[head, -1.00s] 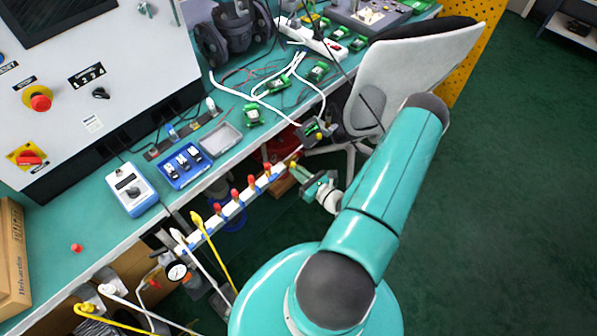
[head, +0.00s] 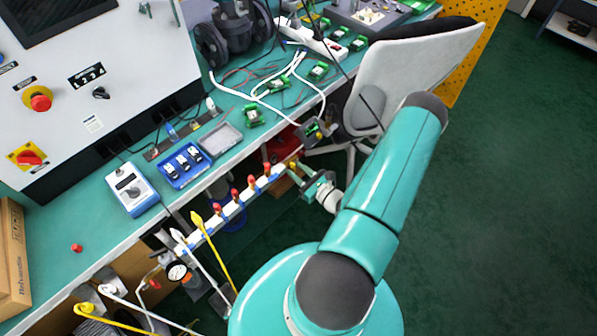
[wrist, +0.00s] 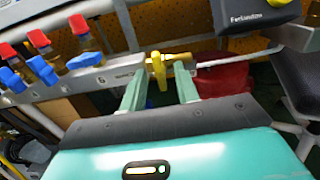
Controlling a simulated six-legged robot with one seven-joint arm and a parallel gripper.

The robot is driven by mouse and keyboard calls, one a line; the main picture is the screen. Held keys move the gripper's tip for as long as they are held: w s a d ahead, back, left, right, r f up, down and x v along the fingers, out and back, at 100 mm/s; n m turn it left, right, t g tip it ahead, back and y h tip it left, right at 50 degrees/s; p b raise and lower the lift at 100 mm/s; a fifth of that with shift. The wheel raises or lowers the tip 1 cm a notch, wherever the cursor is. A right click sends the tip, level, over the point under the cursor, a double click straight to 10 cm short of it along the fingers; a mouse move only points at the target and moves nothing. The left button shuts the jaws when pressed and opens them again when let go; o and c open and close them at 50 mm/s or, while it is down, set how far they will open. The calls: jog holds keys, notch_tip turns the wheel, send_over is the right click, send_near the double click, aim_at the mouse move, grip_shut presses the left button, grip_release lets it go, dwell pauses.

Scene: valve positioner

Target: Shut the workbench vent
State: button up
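The workbench vent appears to be the yellow-handled valve (wrist: 157,70) at the end of the white manifold bar (wrist: 108,78), under the bench edge. In the wrist view its small yellow handle stands roughly across the line of the bar, with a brass body beside it. My gripper (wrist: 161,72) is open, one finger on each side of the handle. Gaps seem to show on both sides; I cannot tell whether either finger touches. In the head view my gripper (head: 309,182) is at the bar's far end, beside the yellow valve (head: 292,164).
Several red-handled valves (head: 251,181) with blue fittings line the bar. The workbench (head: 110,235) edge runs just above it. A grey chair (head: 405,75) stands behind my gripper, and a red bin (wrist: 215,80) lies beyond the valve. The floor (head: 500,220) at right is clear.

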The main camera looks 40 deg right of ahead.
jog(key=shift+s, duration=0.15)
jog(key=s, duration=1.3)
jog(key=shift+s+d, duration=0.2)
jog(key=shift+s, duration=0.05)
dwell(0.3)
jog(key=shift+a, duration=0.1)
dwell(0.6)
